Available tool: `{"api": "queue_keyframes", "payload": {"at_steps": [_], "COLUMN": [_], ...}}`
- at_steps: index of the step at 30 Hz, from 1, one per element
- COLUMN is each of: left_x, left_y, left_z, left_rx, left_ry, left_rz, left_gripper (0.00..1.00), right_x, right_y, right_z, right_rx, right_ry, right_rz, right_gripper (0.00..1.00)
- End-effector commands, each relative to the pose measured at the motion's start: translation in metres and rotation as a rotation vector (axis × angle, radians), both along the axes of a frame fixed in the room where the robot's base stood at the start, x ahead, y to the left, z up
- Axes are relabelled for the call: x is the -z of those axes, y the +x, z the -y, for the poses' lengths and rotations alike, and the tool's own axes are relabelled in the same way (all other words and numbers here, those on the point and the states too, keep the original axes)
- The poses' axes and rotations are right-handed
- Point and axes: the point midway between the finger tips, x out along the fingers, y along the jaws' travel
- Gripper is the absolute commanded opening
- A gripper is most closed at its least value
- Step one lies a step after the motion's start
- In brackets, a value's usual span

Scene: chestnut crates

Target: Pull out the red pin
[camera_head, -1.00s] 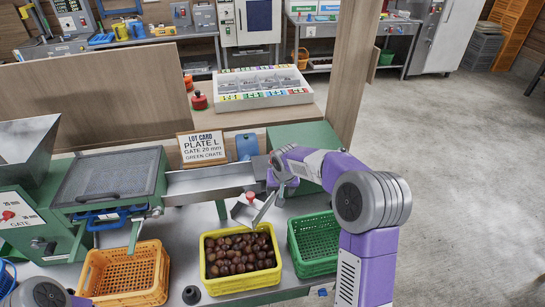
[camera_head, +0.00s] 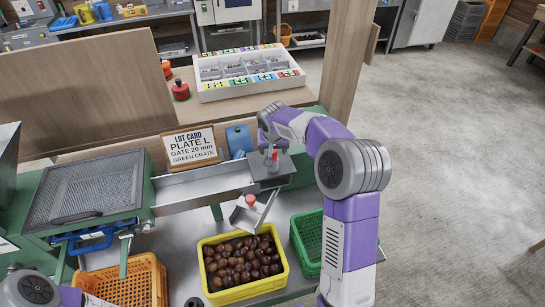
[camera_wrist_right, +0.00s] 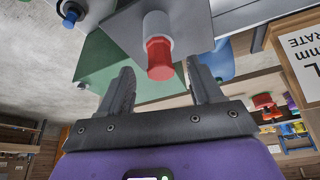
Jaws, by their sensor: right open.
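A red pin (camera_head: 274,154) stands up from a grey plate (camera_head: 268,176) at the right end of the metal chute (camera_head: 205,188). In the right wrist view the red pin (camera_wrist_right: 160,60) shows a red cap on a pale collar. My right gripper (camera_head: 269,148) is at the pin in the head view. In the right wrist view my right gripper (camera_wrist_right: 158,85) has its fingers apart, one on each side of the pin, with visible gaps. A second red knob (camera_head: 250,201) sits on the tilted spout below. My left gripper is out of view.
A yellow crate (camera_head: 250,293) of chestnuts stands under the spout, with a green crate (camera_head: 296,243) to its right and an orange crate (camera_head: 128,288) to its left. A lot card (camera_head: 193,148) and a blue object (camera_head: 240,139) stand behind the chute.

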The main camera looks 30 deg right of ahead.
Motion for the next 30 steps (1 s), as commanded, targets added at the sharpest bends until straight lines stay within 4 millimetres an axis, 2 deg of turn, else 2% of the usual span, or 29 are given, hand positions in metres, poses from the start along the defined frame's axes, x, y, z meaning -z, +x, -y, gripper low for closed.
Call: {"api": "queue_keyframes", "payload": {"at_steps": [1, 4, 12, 24, 30], "left_x": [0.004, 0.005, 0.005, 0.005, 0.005], "left_y": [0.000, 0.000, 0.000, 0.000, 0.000], "left_z": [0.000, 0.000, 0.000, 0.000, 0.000], "left_rx": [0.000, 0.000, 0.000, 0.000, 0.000], "left_ry": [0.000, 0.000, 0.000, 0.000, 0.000], "left_rz": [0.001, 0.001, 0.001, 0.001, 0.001], "left_gripper": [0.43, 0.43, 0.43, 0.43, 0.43], "right_x": [0.011, 0.023, 0.024, 0.025, 0.024], "right_y": [0.002, 0.007, 0.009, 0.008, 0.008], "right_z": [0.001, 0.004, 0.004, 0.004, 0.004], "right_rx": [0.000, 0.001, 0.001, 0.000, 0.000], "right_ry": [0.000, 0.001, 0.001, 0.001, 0.001], "right_rz": [-0.002, -0.002, 0.002, 0.000, 0.000], "right_gripper": [0.65, 0.65, 0.63, 0.02, 0.02]}}
